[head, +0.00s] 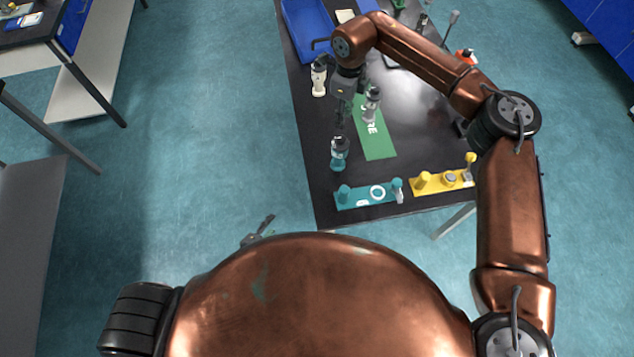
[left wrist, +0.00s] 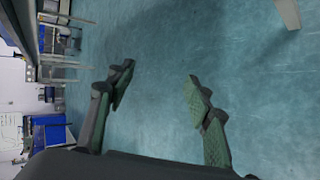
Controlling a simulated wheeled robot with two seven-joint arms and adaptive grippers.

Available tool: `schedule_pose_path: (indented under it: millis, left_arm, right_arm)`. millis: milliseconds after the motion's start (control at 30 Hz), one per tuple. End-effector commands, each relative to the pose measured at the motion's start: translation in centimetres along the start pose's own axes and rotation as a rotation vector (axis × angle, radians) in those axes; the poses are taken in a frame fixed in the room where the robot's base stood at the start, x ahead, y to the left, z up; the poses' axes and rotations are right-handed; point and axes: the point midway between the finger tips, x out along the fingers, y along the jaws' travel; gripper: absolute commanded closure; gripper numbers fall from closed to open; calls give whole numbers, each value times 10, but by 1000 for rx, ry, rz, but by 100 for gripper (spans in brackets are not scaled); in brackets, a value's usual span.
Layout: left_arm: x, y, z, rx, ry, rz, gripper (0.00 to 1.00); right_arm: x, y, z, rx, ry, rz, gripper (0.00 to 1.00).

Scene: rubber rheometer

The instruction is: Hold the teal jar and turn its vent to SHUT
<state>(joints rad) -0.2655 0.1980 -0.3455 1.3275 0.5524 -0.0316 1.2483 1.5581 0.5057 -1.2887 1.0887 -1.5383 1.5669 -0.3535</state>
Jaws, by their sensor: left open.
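The teal jar (head: 338,161) with a dark top stands upright on the black table, near its left edge. My right gripper (head: 341,124) points down just above the jar's top. The view is too small to tell whether its fingers touch the jar or how far apart they are. The jar's vent and its setting cannot be made out. My left gripper (head: 259,231) is low, off the table's near left side, partly hidden by my body. In the left wrist view it is open and empty (left wrist: 161,75) over the floor.
A green mat (head: 378,147) with lettering carries a grey-topped jar (head: 371,103). A white jar (head: 319,78) stands at the left edge. A teal fixture (head: 352,197) and a yellow fixture (head: 423,181) lie along the near edge. A blue tray (head: 309,32) is at the back.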

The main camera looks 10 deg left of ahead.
Motion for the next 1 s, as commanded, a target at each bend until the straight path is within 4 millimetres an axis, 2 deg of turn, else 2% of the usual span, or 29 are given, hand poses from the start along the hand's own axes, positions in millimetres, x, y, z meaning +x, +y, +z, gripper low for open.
schedule_pose_path:
  millis: [33, 267, 400, 533, 600, 733, 833, 1000]
  left_arm:
    - [2, 30, 8, -97, -18, 57, 52]
    - [-6, 155, 48, -590, -171, 266, 52]
    - [-24, 228, 75, -896, -319, 355, 52]
    - [-48, 286, 100, -1160, -476, 399, 52]
    - [-42, 280, 135, -1223, -514, 359, 52]
    - [-42, 283, 177, -1299, -572, 319, 52]
    - [-42, 284, 195, -1330, -597, 301, 52]
    - [-36, 289, 207, -1347, -613, 290, 52]
  right_arm:
    - [0, 0, 0, 0, 0, 0, 71]
    - [0, 0, 0, 0, 0, 0, 71]
    - [0, 0, 0, 0, 0, 0, 71]
    - [0, 0, 0, 0, 0, 0, 71]
    - [0, 0, 0, 0, 0, 0, 71]
    - [0, 0, 0, 0, 0, 0, 71]
    - [0, 0, 0, 0, 0, 0, 71]
    - [0, 0, 0, 0, 0, 0, 71]
